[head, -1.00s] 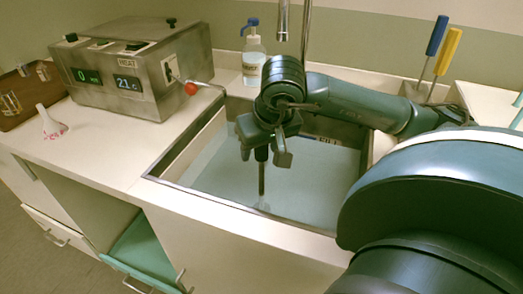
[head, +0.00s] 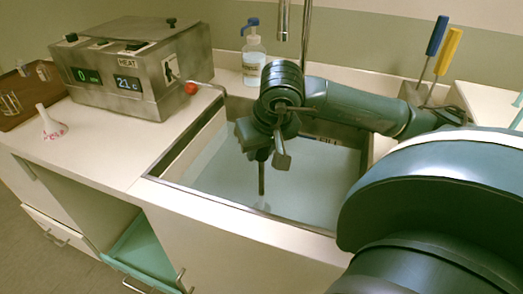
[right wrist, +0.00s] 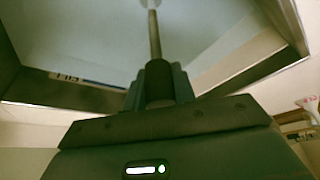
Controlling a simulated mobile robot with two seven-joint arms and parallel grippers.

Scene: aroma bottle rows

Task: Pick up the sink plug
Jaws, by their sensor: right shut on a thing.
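The sink plug (head: 261,180) is a dark upright rod with a pale foot, standing in the pale water of the sink (head: 170,165). My right gripper (head: 265,152) points down over the sink and is shut on the rod's upper end. In the right wrist view, the dark grip of the plug (right wrist: 158,80) sits between the fingers, and its thinner shaft leads to a round pale end at the top edge. Whether that end is seated or lifted I cannot tell. My left gripper is out of view.
A tap (head: 282,20) hangs behind my right wrist. A pump bottle (head: 253,58) stands behind the sink. A metal heater box (head: 140,65) with a red-knobbed lever stands left. Blue and yellow handled tools (head: 436,40) stand at the right. The sink's rim surrounds the gripper.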

